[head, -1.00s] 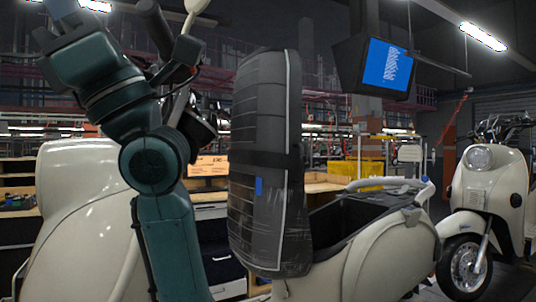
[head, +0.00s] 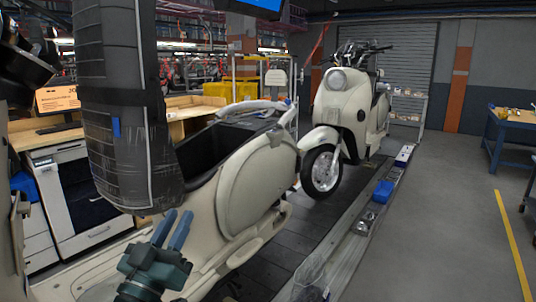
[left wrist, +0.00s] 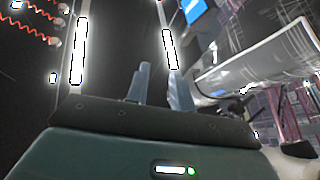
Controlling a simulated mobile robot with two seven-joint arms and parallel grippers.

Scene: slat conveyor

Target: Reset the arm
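My left gripper (head: 178,214) is at the lower left of the head view, with two blue-grey fingers pointing up. A narrow gap shows between them and nothing is held. It is in front of the cream scooter (head: 262,185), below the wrapped black seat (head: 120,90); whether it touches the scooter cannot be told. In the left wrist view the same fingers (left wrist: 160,72) stand apart against the ceiling, with bright lamps behind. My right gripper is not in view.
The seat stands upright over the scooter's open compartment (head: 205,150). A second cream scooter (head: 343,105) stands farther along the slat conveyor (head: 290,240). A blue object (head: 383,191) lies on the conveyor's edge rail. The grey floor (head: 440,220) at right is clear, with a blue table (head: 515,135) beyond.

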